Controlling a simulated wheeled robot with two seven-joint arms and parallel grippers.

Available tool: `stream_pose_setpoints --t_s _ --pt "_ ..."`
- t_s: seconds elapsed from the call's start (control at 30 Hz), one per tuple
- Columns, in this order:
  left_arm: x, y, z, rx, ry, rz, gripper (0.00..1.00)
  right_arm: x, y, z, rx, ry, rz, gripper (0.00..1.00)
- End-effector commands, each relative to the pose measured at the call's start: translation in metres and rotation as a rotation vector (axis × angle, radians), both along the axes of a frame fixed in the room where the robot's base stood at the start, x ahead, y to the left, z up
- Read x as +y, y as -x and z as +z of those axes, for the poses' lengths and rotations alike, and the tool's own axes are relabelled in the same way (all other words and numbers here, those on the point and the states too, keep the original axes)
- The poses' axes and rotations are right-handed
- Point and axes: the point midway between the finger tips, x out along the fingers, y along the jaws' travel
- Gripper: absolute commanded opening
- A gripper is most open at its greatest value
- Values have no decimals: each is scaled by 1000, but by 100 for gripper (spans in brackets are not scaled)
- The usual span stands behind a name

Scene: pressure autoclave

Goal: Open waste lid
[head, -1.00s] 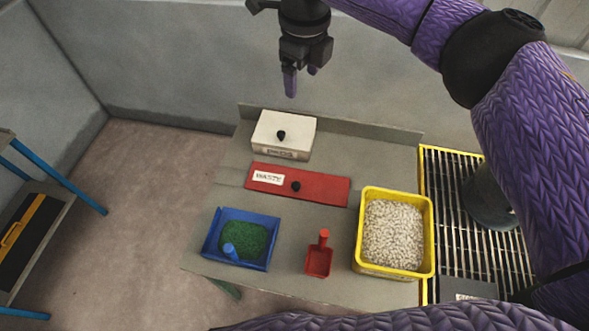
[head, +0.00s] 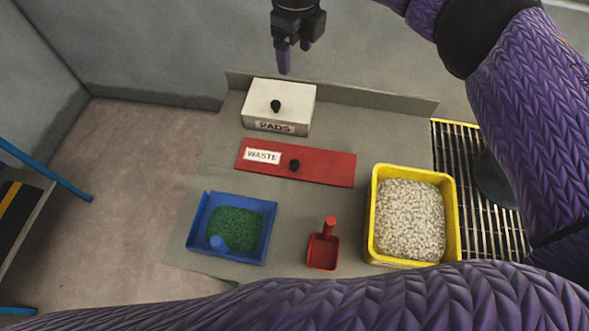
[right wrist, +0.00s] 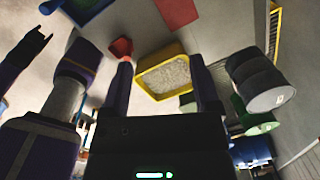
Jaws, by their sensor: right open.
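The waste lid (head: 325,167) is a flat red panel with a white WASTE label and a black knob (head: 294,165), lying closed on the grey bench. Part of a red panel, apparently this lid, shows at the top of the right wrist view (right wrist: 178,12). My right gripper (head: 294,58) is open and empty, high above the back of the bench, behind the white PADS box and apart from the lid. Its two fingers also show apart in the right wrist view (right wrist: 163,88). A dark forked shape at that view's left edge may be my left gripper; its state is unclear.
The white PADS box (head: 278,107) with a black knob stands behind the lid. In front are a blue tray (head: 255,251) of green grains, a red scoop (head: 323,252) and a yellow bin (head: 373,220) of pale pellets. A metal grate lies at right. My purple arm crosses the front.

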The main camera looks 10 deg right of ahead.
Motion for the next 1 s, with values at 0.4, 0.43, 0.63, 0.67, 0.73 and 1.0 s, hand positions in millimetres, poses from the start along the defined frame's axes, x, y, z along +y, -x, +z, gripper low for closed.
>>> stream_pose_setpoints --t_s 0.4,0.43,0.63,0.67,0.73,1.0 --pt "18 33 -215 84 -31 -9 59 0 -4 -244 62 0 0 79" --pt "21 36 -223 91 -35 -11 59 0 -4 -253 66 0 0 79" --pt "26 46 -237 112 -43 -14 59 0 -4 -274 73 -1 0 79" --pt "26 46 -237 113 -43 -14 59 0 -4 -277 73 -1 0 79" --pt "26 47 -240 115 -43 -14 59 0 -4 -290 75 -1 -1 79" --pt "33 51 -258 132 -55 -12 59 0 -4 -351 74 0 0 79"
